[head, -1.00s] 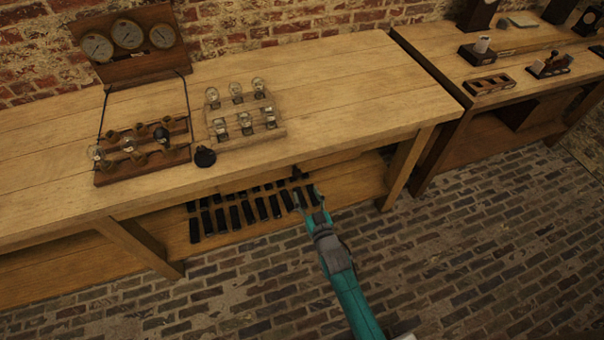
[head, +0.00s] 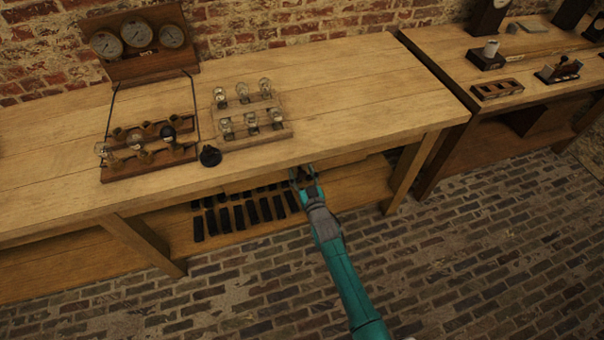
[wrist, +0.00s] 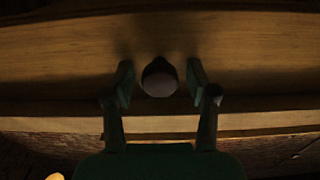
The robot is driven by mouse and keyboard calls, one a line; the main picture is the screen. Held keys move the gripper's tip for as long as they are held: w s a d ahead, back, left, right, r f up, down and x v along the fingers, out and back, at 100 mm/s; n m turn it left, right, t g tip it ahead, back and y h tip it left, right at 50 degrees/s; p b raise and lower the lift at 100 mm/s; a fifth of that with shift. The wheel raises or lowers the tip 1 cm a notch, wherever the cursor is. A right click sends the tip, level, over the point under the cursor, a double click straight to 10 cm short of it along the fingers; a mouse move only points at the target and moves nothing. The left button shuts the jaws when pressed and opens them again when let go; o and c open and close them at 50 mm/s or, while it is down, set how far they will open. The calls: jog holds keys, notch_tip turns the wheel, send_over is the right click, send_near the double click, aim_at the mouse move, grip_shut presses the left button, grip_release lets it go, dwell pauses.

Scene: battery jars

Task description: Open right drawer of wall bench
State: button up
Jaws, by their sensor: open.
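The wall bench (head: 330,90) is a long pale wooden bench against the brick wall. In the wrist view, a wooden drawer front (wrist: 60,50) spans the picture, with a dark round knob (wrist: 159,78) near the middle. My gripper (wrist: 160,82) is open, with one finger on each side of the knob and a visible gap at both sides. In the head view, my gripper (head: 302,174) is under the front edge of the bench top, right of centre, and hides the knob. The drawer front is mostly hidden there by the overhanging top.
A lower shelf (head: 355,195) holds several dark upright pieces (head: 238,216). On the top stand a gauge panel (head: 137,42), a wooden rack (head: 150,158) and a bulb stand (head: 248,120). A bench leg (head: 410,175) stands right of my gripper. The brick floor in front is clear.

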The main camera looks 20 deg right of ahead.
grip_shut()
jog(key=s, duration=3.1)
jog(key=shift+s, duration=0.1)
grip_release()
jog(key=shift+s, duration=0.15)
jog(key=s, duration=1.1)
jog(key=shift+s, duration=0.4)
